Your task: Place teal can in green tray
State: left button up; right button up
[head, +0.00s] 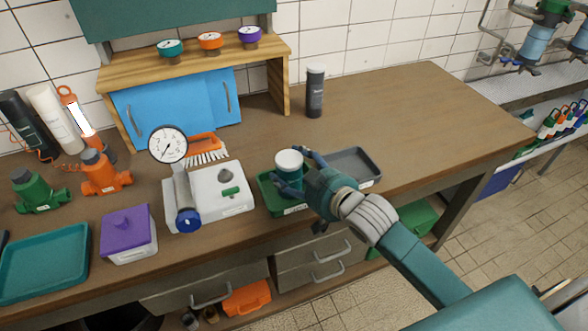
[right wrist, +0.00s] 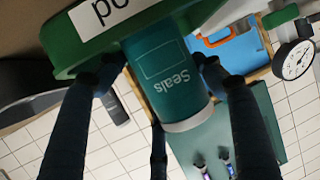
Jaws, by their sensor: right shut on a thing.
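The teal can (head: 290,176), with a white lid, stands upright at the green tray (head: 268,203). My right gripper (head: 298,172) is shut on it, its fingers around the can's sides. In the right wrist view, the picture is upside down, and the can (right wrist: 163,85) shows the word "Seals" between my fingers (right wrist: 155,75). The green tray's labelled wall (right wrist: 75,48) is close by the can's base. The can's lower end is hidden, so I cannot tell whether it touches the tray floor. My left gripper is not in view.
A grey tray (head: 366,160) stands right of the green tray, partly behind my gripper. A white scale-like device with a gauge (head: 215,195) stands close on the left. A dark bottle (head: 315,92) is behind. The bench's right part (head: 430,110) is clear.

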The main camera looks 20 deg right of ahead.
jog(key=o, duration=1.1)
jog(key=shift+f, duration=0.1)
jog(key=shift+o, duration=0.2)
jog(key=b+v, duration=0.1)
jog(key=v, duration=1.1)
